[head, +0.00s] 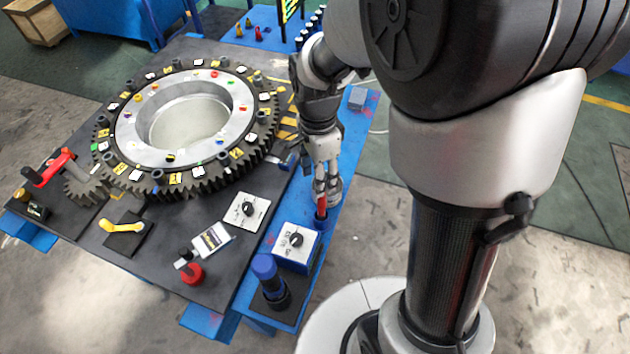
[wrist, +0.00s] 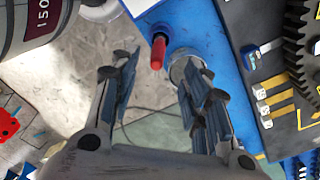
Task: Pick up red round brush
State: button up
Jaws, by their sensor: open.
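The red round brush (head: 321,207) stands in a blue holder (head: 320,222) on the blue side ledge of the table. In the wrist view its red handle (wrist: 158,52) sticks out of the blue holder (wrist: 154,30). My gripper (head: 325,188) is just above it, pointing down. In the wrist view my gripper (wrist: 155,72) is open, and the red handle shows between and a little beyond the fingertips. Nothing is held. The lower end of the brush is hidden in the holder.
A silvery round object (wrist: 186,68) sits close by, partly behind one finger. A blue box with a knob (head: 296,247) and a dark blue cylinder (head: 268,277) stand nearby on the ledge. A large gear ring (head: 228,174) fills much of the table (head: 150,258).

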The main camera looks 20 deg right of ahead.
aim_at(321, 203)
jog(key=f+b, duration=0.1)
jog(key=f, duration=0.3)
jog(key=f+b, duration=0.1)
jog(key=f, duration=0.3)
jog(key=f+b, duration=0.1)
jog(key=f, duration=0.2)
jog(key=shift+s+d+f+b, duration=0.25)
jog(key=shift+d+f+b, duration=0.05)
jog(key=shift+f+b, duration=0.1)
jog(key=shift+c, duration=0.4)
grip_shut()
